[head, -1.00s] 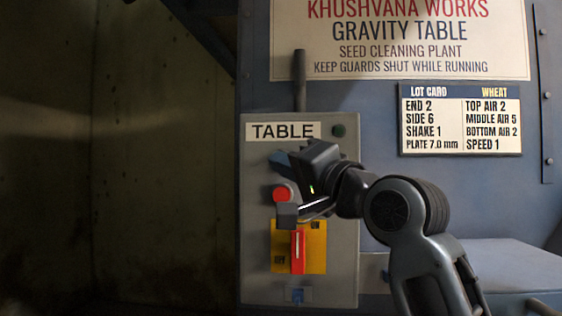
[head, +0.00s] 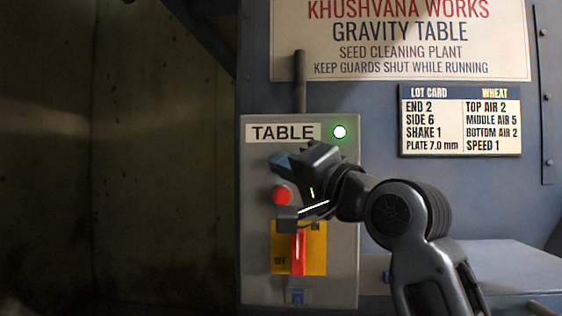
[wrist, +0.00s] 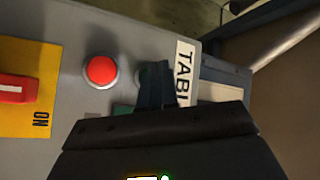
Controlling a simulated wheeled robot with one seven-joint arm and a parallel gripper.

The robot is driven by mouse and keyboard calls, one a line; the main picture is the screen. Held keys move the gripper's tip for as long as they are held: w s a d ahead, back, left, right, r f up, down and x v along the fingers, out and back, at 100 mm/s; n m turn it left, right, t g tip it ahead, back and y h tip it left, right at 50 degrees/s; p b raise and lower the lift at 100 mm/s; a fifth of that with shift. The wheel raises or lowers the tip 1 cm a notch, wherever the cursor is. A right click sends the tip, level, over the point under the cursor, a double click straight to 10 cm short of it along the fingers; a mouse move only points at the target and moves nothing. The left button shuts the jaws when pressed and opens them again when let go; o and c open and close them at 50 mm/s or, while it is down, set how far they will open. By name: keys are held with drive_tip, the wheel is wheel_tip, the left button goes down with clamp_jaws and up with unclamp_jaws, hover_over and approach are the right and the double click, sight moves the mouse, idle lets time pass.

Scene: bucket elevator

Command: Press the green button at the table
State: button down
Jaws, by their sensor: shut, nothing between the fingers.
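The grey control panel (head: 346,220) carries the label "TABLE" (head: 283,132). A round lamp (head: 340,132) right of the label glows green-white. My gripper (head: 280,161) is shut, its tips at the panel just under the label and above the red button (head: 282,195). In the wrist view the shut fingers (wrist: 155,75) point at the panel between the red button (wrist: 101,71) and the label (wrist: 184,75). The green button is not clearly visible; a round rim beside the fingertips suggests they cover it. I cannot tell whether they touch it.
A red rotary switch (head: 298,252) on a yellow plate is below the red button, its handle upright towards ON. A dark lever (head: 299,82) rises above the panel. A lot card (head: 461,119) hangs on the machine at right. Left of the panel is open.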

drive_tip(key=shift+s, duration=0.5)
drive_tip(key=s+p, duration=0.2)
drive_tip(key=s, duration=0.3)
drive_tip(key=shift+a, duration=0.1)
idle(0.8)
